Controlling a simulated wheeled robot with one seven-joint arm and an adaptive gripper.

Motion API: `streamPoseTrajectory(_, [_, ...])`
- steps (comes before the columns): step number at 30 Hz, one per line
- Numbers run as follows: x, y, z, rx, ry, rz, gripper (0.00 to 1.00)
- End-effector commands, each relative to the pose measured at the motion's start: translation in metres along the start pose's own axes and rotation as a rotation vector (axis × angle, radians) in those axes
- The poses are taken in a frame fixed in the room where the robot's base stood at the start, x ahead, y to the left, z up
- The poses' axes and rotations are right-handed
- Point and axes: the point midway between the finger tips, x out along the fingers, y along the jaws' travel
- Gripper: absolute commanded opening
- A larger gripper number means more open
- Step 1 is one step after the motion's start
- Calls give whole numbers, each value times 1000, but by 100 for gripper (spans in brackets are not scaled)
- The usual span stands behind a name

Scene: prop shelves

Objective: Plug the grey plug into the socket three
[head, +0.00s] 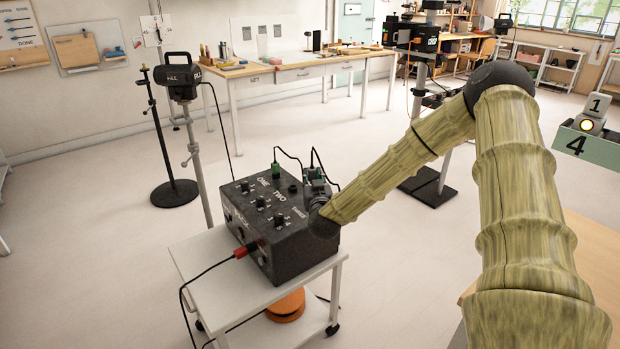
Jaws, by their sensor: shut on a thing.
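A black box (284,233) with white lettering and several knobs stands on a white trolley. The label for socket one shows on its top beside a green plug (275,171), which stands upright. Socket two (292,189) is a dark round fitting with nothing in it. My gripper (316,181) reaches in from the right over the box's far right corner, by the label that seems to read three. It is shut on the grey plug, which is mostly hidden by the fingers. A black cable loops up from there. Socket three is hidden, so I cannot tell if the plug is in it.
A red plug (246,250) with a black cable sits in the box's front side. The white trolley (212,287) has an orange round thing (286,306) below. A lamp stand (196,150) is close behind, left. A wooden bench edge (592,245) is at right.

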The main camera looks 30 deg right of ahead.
Motion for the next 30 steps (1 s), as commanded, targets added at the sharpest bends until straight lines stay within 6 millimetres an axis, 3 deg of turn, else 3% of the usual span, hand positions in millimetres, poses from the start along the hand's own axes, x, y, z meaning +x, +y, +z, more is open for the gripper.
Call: streamPoseTrajectory(30, [0, 0, 62, 0, -1, 0, 2])
